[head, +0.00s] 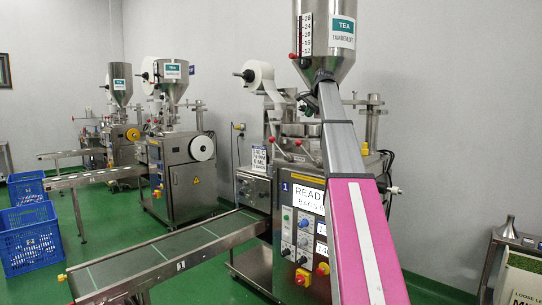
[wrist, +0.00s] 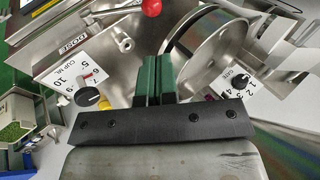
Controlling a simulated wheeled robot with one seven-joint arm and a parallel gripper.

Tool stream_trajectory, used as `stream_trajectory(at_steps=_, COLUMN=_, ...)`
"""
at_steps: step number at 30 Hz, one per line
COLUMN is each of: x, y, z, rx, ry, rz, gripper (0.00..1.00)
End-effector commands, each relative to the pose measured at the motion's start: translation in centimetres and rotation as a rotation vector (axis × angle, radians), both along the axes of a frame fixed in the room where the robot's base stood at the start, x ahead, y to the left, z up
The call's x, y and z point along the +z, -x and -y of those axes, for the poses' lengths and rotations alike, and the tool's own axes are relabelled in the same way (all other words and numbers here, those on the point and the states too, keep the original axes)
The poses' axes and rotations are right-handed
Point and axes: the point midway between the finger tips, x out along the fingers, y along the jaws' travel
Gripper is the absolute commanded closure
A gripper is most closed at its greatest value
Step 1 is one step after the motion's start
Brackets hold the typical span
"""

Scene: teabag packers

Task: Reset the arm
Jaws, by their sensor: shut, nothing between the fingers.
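My gripper (wrist: 155,62) shows in the wrist view as two green fingers side by side, shut, with nothing visible between them. The fingers point at the steel parts of a packing machine, beside a round steel bowl (wrist: 208,58). I cannot tell whether they touch anything. A CUP ML dial (wrist: 88,97) is left of the fingers and a GATE dial (wrist: 245,84) is right of them. In the head view my pink and grey arm reaches up across packing machine 1 (head: 306,222), its far end near the steel hopper (head: 327,55). The gripper itself is hidden there.
A red ball knob (wrist: 151,7) is close above the fingers. The machine's conveyor (head: 165,262) runs to the lower left. Two more packing machines (head: 190,185) (head: 122,125) and blue crates (head: 32,240) stand left. A steel stand (head: 515,240) is at right.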

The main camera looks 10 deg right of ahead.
Motion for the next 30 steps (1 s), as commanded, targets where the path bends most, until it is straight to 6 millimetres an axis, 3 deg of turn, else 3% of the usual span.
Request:
stream_trajectory(at_steps=5, x=-5.2, y=0.3, z=-1.0, rx=0.032, ry=0.022, rz=-0.023, gripper=1.0)
stream_trajectory(at_steps=16, x=-25.2, y=3.2, z=-5.3, rx=0.188, ry=0.131, rz=-0.119, gripper=1.0)
stream_trajectory(at_steps=23, x=-36.4, y=7.1, z=-8.0, rx=0.299, ry=0.199, rz=-0.178, gripper=1.0)
stream_trajectory(at_steps=30, x=-46.9, y=12.6, z=-10.8, rx=0.426, ry=0.266, rz=-0.239, gripper=1.0)
